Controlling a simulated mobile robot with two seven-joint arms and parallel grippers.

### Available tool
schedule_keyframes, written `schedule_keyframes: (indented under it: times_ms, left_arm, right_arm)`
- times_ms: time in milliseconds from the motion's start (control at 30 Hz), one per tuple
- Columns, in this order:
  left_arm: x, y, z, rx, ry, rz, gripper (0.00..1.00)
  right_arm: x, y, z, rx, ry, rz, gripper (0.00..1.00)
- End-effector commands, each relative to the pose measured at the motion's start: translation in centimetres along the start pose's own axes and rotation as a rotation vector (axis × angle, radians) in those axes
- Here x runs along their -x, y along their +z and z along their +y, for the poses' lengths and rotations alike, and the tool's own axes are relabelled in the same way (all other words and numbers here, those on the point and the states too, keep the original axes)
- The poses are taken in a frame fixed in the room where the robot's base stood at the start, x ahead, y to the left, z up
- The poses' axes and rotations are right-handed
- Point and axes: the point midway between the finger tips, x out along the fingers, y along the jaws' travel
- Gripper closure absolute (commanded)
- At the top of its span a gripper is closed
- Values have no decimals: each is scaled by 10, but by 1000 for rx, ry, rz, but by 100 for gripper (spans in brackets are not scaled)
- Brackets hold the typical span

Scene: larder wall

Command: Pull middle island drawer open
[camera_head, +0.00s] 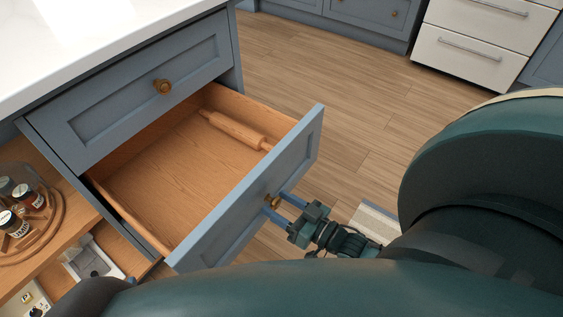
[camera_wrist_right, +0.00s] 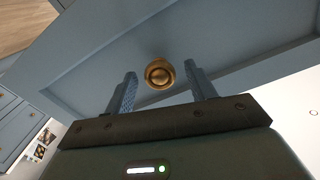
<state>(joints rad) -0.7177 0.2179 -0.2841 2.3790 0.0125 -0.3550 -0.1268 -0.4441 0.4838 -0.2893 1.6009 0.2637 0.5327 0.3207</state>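The blue-grey island drawer (camera_head: 245,205) is pulled well out below a shut upper drawer (camera_head: 135,100). Its wooden inside shows, with a rolling pin (camera_head: 236,131) lying near the far side. A round brass knob (camera_head: 271,201) sits on its front and also shows in the right wrist view (camera_wrist_right: 159,73). My right gripper (camera_head: 279,204) is at the drawer front, one finger on each side of the knob. In the right wrist view its fingers (camera_wrist_right: 160,86) stand apart with gaps beside the knob, so it is open. My left gripper is out of view.
A white worktop (camera_head: 75,40) lies above the drawers. At the left, a round wooden tray (camera_head: 58,222) holds several jars, close to the open drawer. Cabinets with white drawers (camera_head: 470,50) stand across the wooden floor (camera_head: 340,90). The floor between is clear.

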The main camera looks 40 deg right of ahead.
Motion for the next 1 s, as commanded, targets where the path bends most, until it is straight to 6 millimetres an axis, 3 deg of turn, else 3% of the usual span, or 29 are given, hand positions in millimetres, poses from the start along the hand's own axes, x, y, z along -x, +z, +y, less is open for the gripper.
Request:
schedule_keyframes:
  times_ms: [233, 367, 800, 1000]
  left_arm:
    - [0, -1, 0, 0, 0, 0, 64]
    - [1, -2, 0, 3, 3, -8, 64]
    - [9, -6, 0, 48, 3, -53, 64]
    - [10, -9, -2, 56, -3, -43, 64]
  right_arm:
    - [2, 0, 0, 0, 0, 0, 45]
    - [14, 0, 0, 0, 1, -3, 45]
    - [106, -1, 0, 0, 0, -4, 45]
    - [128, 0, 0, 0, 0, -1, 45]
